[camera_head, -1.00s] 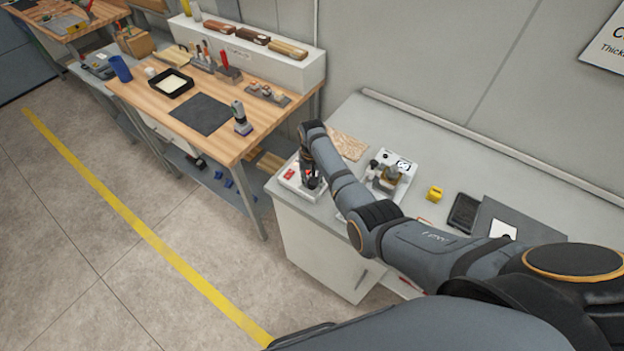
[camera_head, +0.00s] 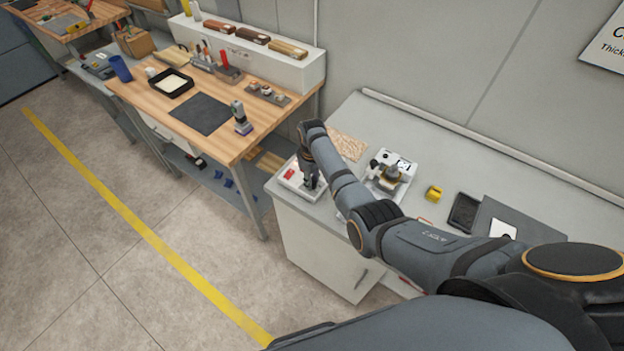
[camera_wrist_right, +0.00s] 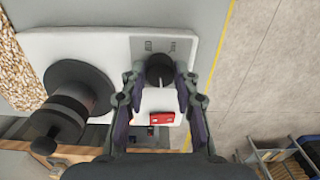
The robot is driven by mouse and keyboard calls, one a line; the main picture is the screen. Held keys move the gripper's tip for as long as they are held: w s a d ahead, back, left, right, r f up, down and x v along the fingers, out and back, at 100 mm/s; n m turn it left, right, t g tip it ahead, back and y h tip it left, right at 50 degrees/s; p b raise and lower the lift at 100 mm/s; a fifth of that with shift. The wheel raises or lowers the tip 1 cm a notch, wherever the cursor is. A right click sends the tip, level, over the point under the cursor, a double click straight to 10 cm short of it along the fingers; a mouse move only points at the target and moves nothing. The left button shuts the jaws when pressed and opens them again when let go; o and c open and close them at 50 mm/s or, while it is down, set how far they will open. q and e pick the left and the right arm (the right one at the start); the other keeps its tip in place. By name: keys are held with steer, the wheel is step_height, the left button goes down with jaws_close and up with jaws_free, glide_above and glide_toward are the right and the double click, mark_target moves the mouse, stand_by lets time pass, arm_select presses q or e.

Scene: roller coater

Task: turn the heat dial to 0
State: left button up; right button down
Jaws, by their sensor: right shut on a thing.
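The heat dial (camera_wrist_right: 160,69) is a round dark knob with a pale pointer line, on the white end of a machine. In the right wrist view the pointer runs roughly up and down in the picture. My right gripper (camera_wrist_right: 160,80) points down at the panel and is shut on the dial, one finger on each side. In the head view my right gripper (camera_head: 310,183) is over the white machine (camera_head: 291,181) near the left end of the grey bench. Small marks beside the dial are too blurred to read. My left gripper is out of view.
A red switch (camera_wrist_right: 162,118) sits near the dial. A large dark roller or knob (camera_wrist_right: 70,105) stands beside it. Another white device (camera_head: 399,165), a yellow object (camera_head: 434,193) and a dark tray (camera_head: 464,212) lie on the bench. A wooden workbench (camera_head: 235,150) stands left across a gap.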

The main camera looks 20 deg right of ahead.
steer(key=shift+w+r+n, duration=0.15)
steer(key=shift+n, duration=1.95)
steer(key=c, duration=1)
jaws_free()
step_height(320, 180, up, 12)
